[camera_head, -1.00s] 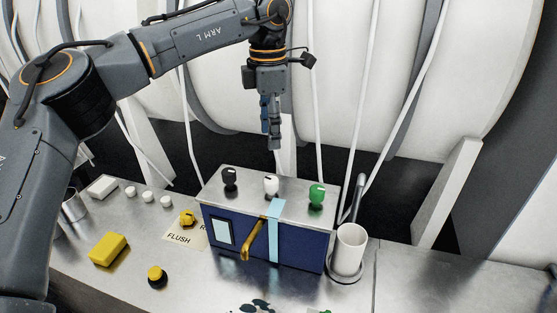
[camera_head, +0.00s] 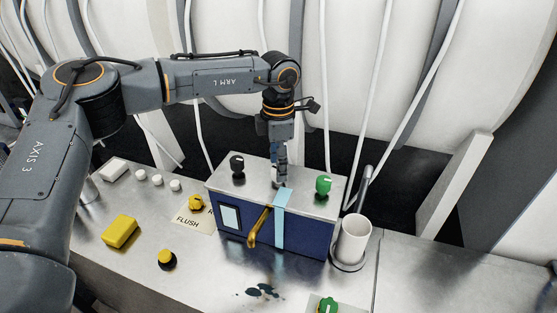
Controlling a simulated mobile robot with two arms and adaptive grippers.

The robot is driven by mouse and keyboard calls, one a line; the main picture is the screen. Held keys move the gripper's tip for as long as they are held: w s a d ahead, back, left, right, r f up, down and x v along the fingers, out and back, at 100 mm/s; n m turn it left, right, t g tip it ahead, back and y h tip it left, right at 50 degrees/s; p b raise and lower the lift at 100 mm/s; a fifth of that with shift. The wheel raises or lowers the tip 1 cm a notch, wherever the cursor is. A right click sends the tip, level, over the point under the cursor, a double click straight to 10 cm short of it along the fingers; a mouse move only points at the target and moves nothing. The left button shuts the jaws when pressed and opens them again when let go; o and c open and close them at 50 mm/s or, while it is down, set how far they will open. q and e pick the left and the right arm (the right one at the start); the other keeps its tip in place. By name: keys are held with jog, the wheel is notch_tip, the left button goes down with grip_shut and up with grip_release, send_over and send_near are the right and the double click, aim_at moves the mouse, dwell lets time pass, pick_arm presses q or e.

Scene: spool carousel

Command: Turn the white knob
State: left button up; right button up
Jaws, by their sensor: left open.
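My left gripper (camera_head: 279,170) points straight down over the middle of the steel top of the blue box (camera_head: 308,238). It is at the place of the white knob, between the black knob (camera_head: 237,165) and the green knob (camera_head: 323,185). The white knob is hidden behind the gripper fingers, so I cannot tell whether they touch it. The left gripper is open. My right gripper is not in view.
A yellow handle (camera_head: 258,228) sticks out from the box front beside a light blue strip (camera_head: 280,222). A white cup (camera_head: 353,240) stands right of the box. A yellow block (camera_head: 119,231) and a yellow button (camera_head: 167,259) lie left on the metal counter (camera_head: 420,275).

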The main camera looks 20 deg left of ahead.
pick_arm(q)
jog(key=shift+f, duration=0.3)
jog(key=c, duration=1.2)
jog(key=shift+o, duration=0.2)
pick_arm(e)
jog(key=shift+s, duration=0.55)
pick_arm(q)
jog(key=shift+m, duration=0.3)
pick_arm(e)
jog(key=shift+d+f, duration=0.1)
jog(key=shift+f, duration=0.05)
